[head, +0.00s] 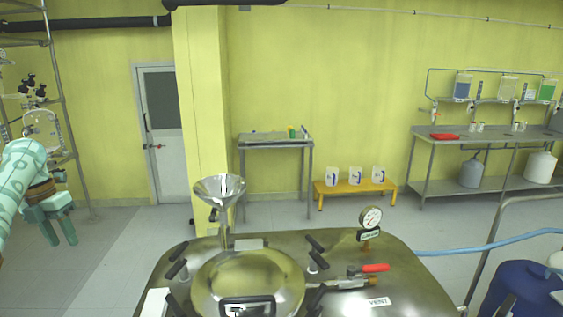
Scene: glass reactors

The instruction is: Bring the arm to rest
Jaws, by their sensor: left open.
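My left arm (20,180) comes in at the left edge of the head view, pale teal in colour. My left gripper (59,238) points downward with its two fingers apart, and nothing shows between them. It hangs over bare grey floor, left of the reactor lid (330,272) and apart from it. My right gripper is not in view.
The steel lid carries a funnel (219,190), a round hatch (248,285), a pressure gauge (371,217) and a red-handled valve (375,268). A scaffold frame (66,120) stands behind my left arm. A blue drum (525,290) is at lower right.

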